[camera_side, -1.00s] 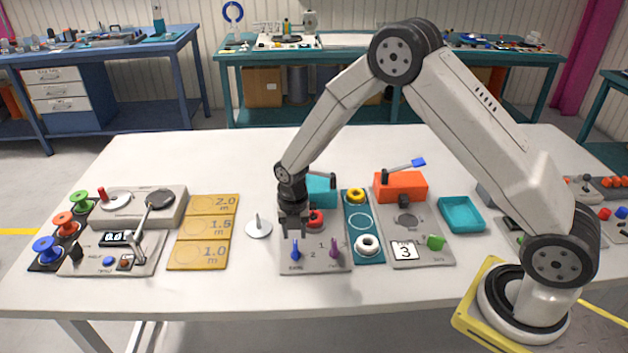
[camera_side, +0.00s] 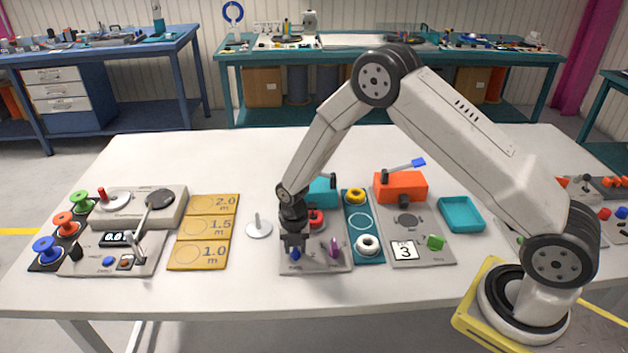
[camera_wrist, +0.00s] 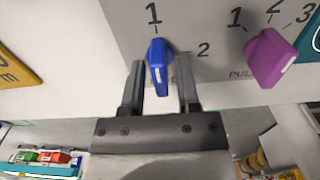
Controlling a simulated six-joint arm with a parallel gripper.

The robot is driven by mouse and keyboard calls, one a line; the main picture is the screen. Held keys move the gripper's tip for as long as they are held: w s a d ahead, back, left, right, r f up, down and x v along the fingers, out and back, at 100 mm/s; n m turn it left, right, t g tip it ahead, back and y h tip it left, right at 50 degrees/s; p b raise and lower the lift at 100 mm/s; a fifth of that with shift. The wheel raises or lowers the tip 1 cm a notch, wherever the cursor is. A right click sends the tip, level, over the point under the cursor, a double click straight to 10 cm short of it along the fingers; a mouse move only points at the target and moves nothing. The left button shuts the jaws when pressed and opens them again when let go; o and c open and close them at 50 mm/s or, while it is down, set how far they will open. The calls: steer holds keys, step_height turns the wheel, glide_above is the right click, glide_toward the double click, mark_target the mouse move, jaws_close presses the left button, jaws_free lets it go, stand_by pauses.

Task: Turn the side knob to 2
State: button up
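The blue knob (camera_side: 295,254) stands at the front left of a grey panel (camera_side: 318,266) with a purple knob (camera_side: 334,247) to its right. In the wrist view the blue knob (camera_wrist: 158,60) has a 1 above it and a 2 to its right, and lies roughly in line with the 1. My gripper (camera_side: 295,243) points down over the blue knob. In the wrist view my gripper (camera_wrist: 160,68) is open, one finger on each side of the knob, with gaps visible. The small lettering below the knob is hidden.
A red button (camera_side: 317,218) is behind the knobs on the same panel. A teal strip with a yellow ring (camera_side: 355,196) and a white ring (camera_side: 367,244) stands to the right. A metal spindle (camera_side: 258,228) is to the left. The table front is clear.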

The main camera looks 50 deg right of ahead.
jaws_close()
